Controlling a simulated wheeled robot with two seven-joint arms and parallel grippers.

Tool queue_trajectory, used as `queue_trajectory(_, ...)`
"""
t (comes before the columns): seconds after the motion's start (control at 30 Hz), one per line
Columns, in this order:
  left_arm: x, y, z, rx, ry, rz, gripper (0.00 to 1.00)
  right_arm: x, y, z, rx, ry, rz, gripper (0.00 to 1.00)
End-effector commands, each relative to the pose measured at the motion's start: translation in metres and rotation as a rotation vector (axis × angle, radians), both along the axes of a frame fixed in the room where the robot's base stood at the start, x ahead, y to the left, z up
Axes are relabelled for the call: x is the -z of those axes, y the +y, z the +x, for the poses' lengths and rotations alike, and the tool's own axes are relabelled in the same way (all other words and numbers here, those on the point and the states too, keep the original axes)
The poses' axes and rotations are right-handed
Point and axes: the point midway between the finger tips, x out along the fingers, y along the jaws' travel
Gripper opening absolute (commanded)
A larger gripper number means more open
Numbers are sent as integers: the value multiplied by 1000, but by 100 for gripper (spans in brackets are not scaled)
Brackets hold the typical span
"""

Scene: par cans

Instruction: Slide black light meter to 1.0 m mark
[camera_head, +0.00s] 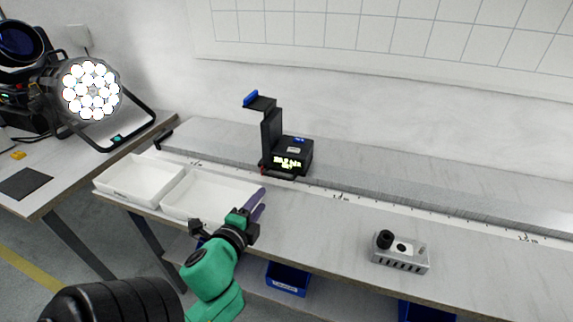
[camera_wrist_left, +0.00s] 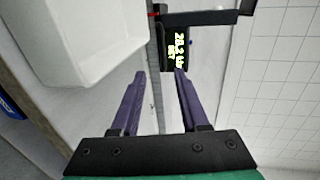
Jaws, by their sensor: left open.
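The black light meter (camera_head: 288,155) stands upright on the white scale strip at the back of the bench, with a lit yellow display and a tall bracket with a blue tip. It also shows in the left wrist view (camera_wrist_left: 176,55). The scale strip (camera_head: 400,208) carries small "m" labels; the middle label (camera_head: 341,197), right of the meter, is too small to read surely. My left gripper (camera_head: 261,201) is open and empty, in front of the meter and apart from it. In the left wrist view its purple fingers (camera_wrist_left: 160,78) point toward the display. My right gripper is not in view.
Two white trays (camera_head: 140,178) (camera_head: 178,207) sit at the bench's left, close to my left gripper. A grey metal holder (camera_head: 400,262) with a black cylinder (camera_head: 385,239) stands at the right front. A lit par can (camera_head: 92,90) is on the left table. The strip right of the meter is clear.

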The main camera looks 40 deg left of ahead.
Motion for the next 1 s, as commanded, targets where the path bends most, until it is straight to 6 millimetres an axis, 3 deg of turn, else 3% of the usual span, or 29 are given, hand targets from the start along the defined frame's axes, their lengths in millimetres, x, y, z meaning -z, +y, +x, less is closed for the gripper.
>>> queue_trajectory(0.17,1,4,13,2,-4,2,44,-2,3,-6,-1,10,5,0)
queue_trajectory(0.37,10,20,59,0,-4,5,44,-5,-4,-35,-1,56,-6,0)
queue_trajectory(0.63,28,41,119,-1,-1,2,44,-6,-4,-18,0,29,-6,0)
queue_trajectory(0.8,32,47,133,-1,0,0,44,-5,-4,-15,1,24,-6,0)
queue_trajectory(1.0,33,47,134,0,1,0,44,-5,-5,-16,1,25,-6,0)
